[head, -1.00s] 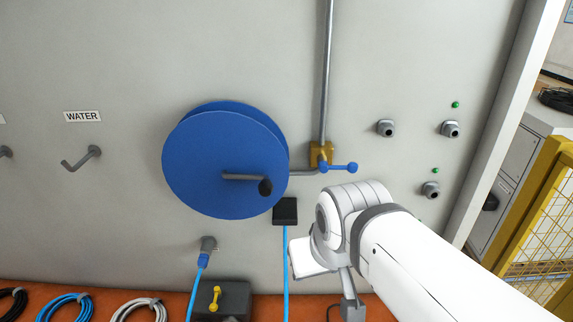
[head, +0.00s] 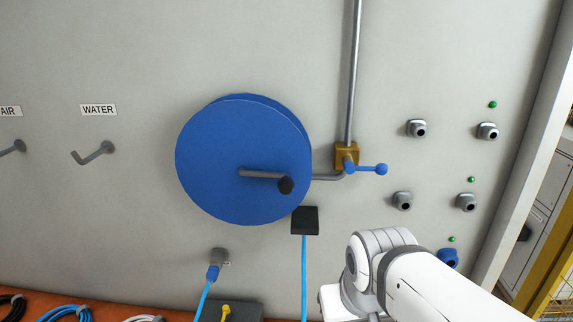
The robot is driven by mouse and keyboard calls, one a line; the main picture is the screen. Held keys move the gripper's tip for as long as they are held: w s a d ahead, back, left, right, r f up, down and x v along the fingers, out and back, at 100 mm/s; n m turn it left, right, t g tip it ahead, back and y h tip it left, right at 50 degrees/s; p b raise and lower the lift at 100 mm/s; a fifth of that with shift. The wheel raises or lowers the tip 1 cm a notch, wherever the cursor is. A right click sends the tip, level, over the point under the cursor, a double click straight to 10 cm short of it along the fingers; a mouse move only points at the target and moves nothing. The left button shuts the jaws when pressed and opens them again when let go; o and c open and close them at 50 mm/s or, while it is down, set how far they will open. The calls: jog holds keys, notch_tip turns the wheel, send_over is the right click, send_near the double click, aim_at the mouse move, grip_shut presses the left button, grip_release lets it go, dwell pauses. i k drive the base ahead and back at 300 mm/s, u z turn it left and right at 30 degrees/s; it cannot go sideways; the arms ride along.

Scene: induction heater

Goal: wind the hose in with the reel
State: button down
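The blue hose reel (head: 232,145) is mounted on the grey wall panel. Its grey crank arm (head: 262,174) points right and ends in a black knob (head: 286,186). The blue hose (head: 304,270) hangs straight down from a black guide box (head: 305,220) below right of the reel. My white arm is at the lower right, apart from the reel and below right of the knob. My gripper is out of view, beyond the bottom edge or hidden by the arm.
A pipe (head: 352,80) with a yellow valve block (head: 346,156) and blue lever (head: 367,169) is right of the reel. Another blue hose (head: 203,297) hangs from a wall fitting (head: 219,257). Hooks (head: 93,152) stick out at left. Coiled hoses (head: 70,314) lie at the bottom left.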

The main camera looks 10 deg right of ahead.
aim_at(245, 159)
jog(key=z, duration=1.15)
jog(key=k, duration=1.55)
jog(key=u, duration=0.75)
jog(key=i, duration=1)
